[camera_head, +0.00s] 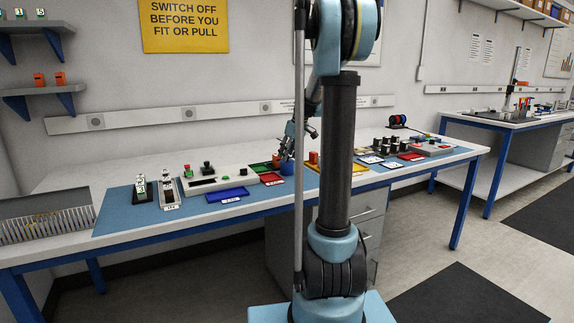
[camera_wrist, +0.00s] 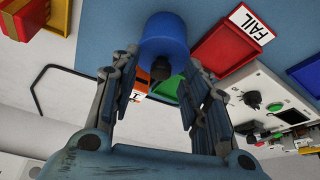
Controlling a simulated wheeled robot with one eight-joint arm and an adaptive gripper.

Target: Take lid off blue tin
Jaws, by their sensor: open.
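The blue tin (camera_wrist: 165,32) shows at the top of the wrist view. A small dark knob (camera_wrist: 160,70) sticks out from its end nearest my gripper. My gripper (camera_wrist: 160,72) is open, with one finger on each side of the knob; I cannot tell whether either finger touches. In the head view, the tin (camera_head: 287,166) stands on the blue bench mat, close below my gripper (camera_head: 291,148), partly hidden by my arm. The seam between lid and tin is too small to make out.
A red tray (camera_wrist: 225,45) labelled FAIL lies close to the tin, with a green tray (camera_wrist: 166,87) near it. A grey control box (camera_head: 215,181) with buttons stands to the left, and a blue tray (camera_head: 228,195) lies in front of it.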

